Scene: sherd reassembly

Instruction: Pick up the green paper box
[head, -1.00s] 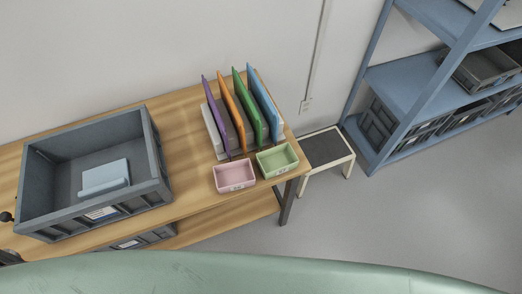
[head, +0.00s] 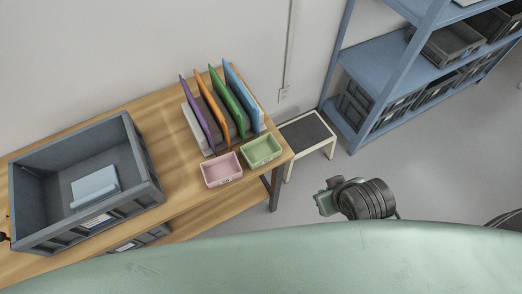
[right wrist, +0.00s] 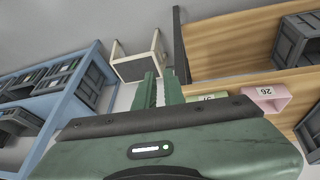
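The green paper box (head: 262,150) is a small, light green open tray near the right front corner of the wooden table. In the right wrist view, part of the green box (right wrist: 212,97) shows just right of my gripper, whose body hides the rest. My right gripper (head: 324,203) is over the floor, right of the table's end and apart from the box. In the right wrist view its two green fingers (right wrist: 159,82) stand apart with a narrow empty gap. My left gripper is in neither view.
A pink box (head: 221,170) sits just left of the green one. Behind them is a rack of upright coloured boards (head: 212,112). A grey crate (head: 150,180) stands at left on the table. A stool (head: 308,132) and blue shelving (head: 372,70) are right.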

